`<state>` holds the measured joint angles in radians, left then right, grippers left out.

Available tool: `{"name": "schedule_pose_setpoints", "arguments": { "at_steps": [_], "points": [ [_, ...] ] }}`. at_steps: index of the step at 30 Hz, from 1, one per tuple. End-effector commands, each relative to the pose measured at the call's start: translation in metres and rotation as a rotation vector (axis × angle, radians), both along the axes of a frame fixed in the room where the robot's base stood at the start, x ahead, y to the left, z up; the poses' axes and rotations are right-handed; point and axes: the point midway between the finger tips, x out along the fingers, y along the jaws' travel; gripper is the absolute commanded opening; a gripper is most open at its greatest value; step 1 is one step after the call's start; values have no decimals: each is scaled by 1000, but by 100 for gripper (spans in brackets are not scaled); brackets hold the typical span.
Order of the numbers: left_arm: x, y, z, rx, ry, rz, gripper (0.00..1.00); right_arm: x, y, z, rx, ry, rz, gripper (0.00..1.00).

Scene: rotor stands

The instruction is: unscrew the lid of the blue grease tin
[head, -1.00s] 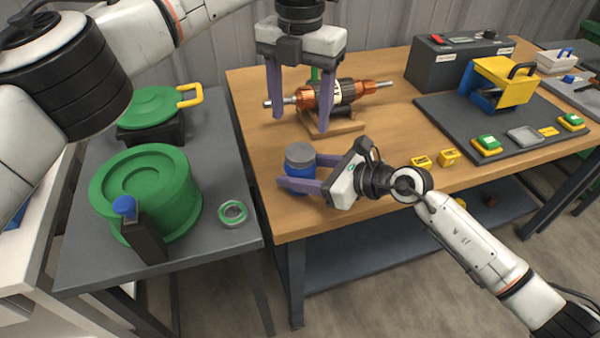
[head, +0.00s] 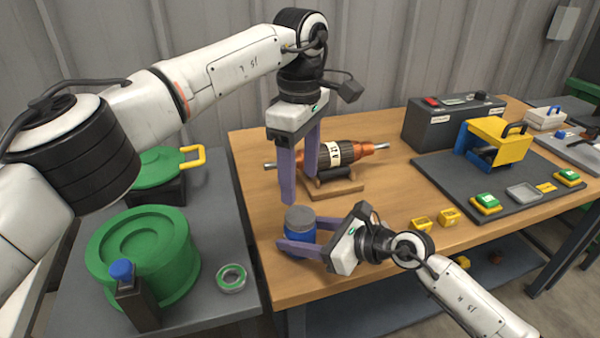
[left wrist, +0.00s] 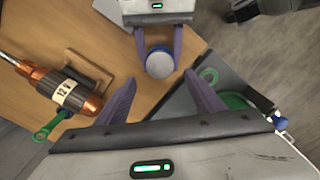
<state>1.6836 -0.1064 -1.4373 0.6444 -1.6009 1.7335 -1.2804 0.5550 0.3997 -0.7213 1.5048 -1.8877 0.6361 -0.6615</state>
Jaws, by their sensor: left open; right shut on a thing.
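The blue grease tin (head: 299,237) stands upright near the front left corner of the wooden bench, its grey lid (head: 300,216) on top. My right gripper (head: 288,247) is shut on the tin's blue body from the right, low down. My left gripper (head: 301,190) is open and empty, fingers pointing down, above and apart from the lid. In the left wrist view the lid (left wrist: 159,64) shows between the right gripper's fingers, beyond my open left fingers (left wrist: 162,100).
A copper rotor (head: 340,154) rests on a wooden stand behind the tin. Green round housings (head: 140,252) and a bearing ring (head: 231,278) lie on the grey table at left. Yellow blocks (head: 447,217) lie right of my right gripper. Bench space between tin and rotor is clear.

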Motion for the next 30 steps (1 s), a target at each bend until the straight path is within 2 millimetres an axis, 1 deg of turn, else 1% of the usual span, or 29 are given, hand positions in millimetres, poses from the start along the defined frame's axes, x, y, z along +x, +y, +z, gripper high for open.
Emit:
{"name": "schedule_pose_setpoints", "arguments": {
  "at_steps": [3, 6, 9, 12, 16, 19, 30],
  "points": [
    [0, 0, 0, 0, 1, -249, 62, 0, 0, 0, 0, 1, 0, 0],
    [0, 0, 0, 0, 2, -440, 62, 0, 0, 0, 0, 1, 0, 0],
    [0, 0, 0, -1, 1, -594, 62, 0, 0, 0, -1, 1, 0, 0],
    [0, 0, 0, -1, 1, -702, 62, 0, 0, 0, -1, 1, 0, 0],
    [0, 0, -1, -1, 1, -777, 62, 0, 0, 0, -1, 1, 0, 0],
    [0, 0, -9, 0, 2, -794, 62, 0, 0, 0, 0, 0, 0, 0],
    [-1, 0, -63, -2, 4, -793, 62, 0, 0, 0, 0, 0, 0, 0]
  ]
}}
